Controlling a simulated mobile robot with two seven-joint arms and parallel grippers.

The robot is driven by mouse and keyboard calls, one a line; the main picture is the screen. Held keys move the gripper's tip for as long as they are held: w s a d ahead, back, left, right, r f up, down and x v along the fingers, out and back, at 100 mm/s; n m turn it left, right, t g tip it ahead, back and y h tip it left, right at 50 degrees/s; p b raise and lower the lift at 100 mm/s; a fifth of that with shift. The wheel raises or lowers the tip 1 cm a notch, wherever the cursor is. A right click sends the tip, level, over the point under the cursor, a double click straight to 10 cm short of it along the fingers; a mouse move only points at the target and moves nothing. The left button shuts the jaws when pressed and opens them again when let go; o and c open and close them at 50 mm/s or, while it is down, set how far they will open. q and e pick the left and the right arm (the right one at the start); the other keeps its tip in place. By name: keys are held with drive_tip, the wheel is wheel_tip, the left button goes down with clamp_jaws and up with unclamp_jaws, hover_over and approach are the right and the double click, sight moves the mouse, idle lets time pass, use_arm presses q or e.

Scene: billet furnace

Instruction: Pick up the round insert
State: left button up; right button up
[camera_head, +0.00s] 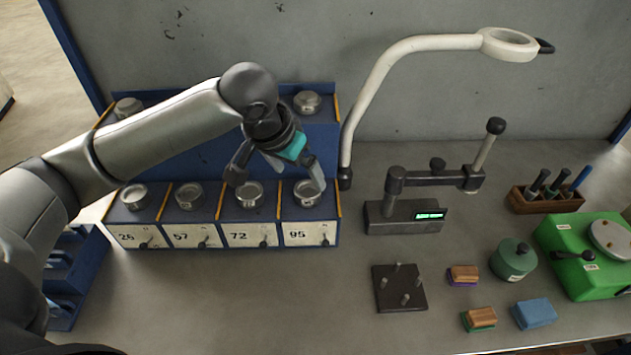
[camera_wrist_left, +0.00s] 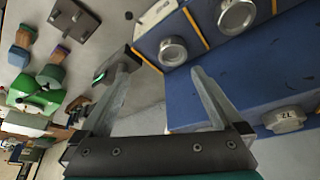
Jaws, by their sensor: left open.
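Several round silver metal inserts sit on a blue rack (camera_head: 190,242). In the front row they stand behind labels 26 (camera_head: 134,195), 57 (camera_head: 188,195), 72 (camera_head: 249,194) and 95 (camera_head: 307,193). Two more show on the back shelf, at the left (camera_head: 127,107) and right (camera_head: 307,102). The frames do not single one out. My left gripper (camera_head: 275,175) is open and empty above the rack, around the 72 and 95 places.
A white lamp arm (camera_head: 400,55) rises right of the rack. Beside it stand a gauge with a lit display (camera_head: 405,217), a pegged dark plate (camera_head: 400,289), small blocks (camera_head: 463,275), a green pot (camera_head: 513,259) and a green machine (camera_head: 570,235).

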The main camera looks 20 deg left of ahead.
use_arm(q)
wheel_tip(320, 180, up, 2)
drive_tip(key=a, duration=0.2)
approach(308, 189)
drive_tip(key=f, duration=0.2)
drive_tip(key=shift+w+d+f+n+b, duration=0.25)
drive_tip(key=shift+d+f+n+b, duration=0.05)
drive_tip(key=shift+d+n+b, duration=0.1)
drive_tip(key=shift+x, duration=2.9)
drive_tip(key=shift+a, duration=0.2)
drive_tip(key=shift+c, duration=0.2)
clamp_jaws()
drive_tip(key=shift+w+r, duration=0.15)
